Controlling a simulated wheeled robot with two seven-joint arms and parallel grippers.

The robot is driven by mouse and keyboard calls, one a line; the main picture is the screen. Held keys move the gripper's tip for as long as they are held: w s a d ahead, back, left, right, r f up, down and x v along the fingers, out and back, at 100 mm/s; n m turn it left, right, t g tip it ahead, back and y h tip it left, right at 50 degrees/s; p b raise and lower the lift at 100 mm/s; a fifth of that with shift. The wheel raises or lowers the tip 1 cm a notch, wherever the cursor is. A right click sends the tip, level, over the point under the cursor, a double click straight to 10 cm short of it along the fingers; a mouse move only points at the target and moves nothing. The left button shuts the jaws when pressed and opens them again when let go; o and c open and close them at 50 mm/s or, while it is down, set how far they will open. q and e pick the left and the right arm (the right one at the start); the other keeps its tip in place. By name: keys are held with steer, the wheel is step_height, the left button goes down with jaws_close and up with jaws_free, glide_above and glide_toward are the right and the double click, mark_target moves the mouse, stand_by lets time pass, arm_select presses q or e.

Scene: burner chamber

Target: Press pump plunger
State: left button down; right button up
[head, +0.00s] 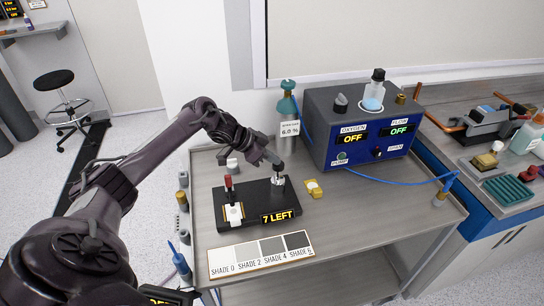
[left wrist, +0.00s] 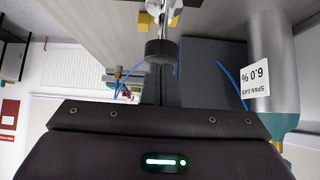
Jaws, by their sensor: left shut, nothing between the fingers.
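The black pump unit (head: 252,211) lies on the cart top, with a "7 LEFT" display on its front edge. At its right end stands a silver plunger post (head: 278,181). A red-tipped lever (head: 229,184) and a white patch are at its left end. My left gripper (head: 274,160) is shut and empty, its tip right over the plunger post. In the left wrist view a round black knob (left wrist: 161,49) on a metal rod is straight ahead of the closed fingers. I cannot tell whether they touch. My right gripper is not in view.
A blue burner box (head: 360,150) reading "OFF" stands behind right. A span gas cylinder (head: 288,105) is at the back. A shade card (head: 260,255) lies along the front edge and a small yellow item (head: 314,189) right of the pump. The cart's right front is clear.

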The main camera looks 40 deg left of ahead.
arm_select(q)
step_height(320, 180, down, 5)
steer(key=b, duration=0.2)
steer(key=shift+s+f+b, duration=0.15)
steer(key=shift+f+b, duration=0.05)
steer(key=shift+b, duration=0.15)
steer(key=shift+s+r, duration=0.1)
steer(key=shift+r+p, duration=0.35)
steer(key=shift+p, duration=0.15)
step_height(320, 180, up, 4)
steer(key=p, duration=0.3)
steer(key=b+v, duration=0.3)
steer(key=v, duration=0.6)
steer(key=shift+a+r+b, duration=0.25)
steer(key=shift+b, duration=0.1)
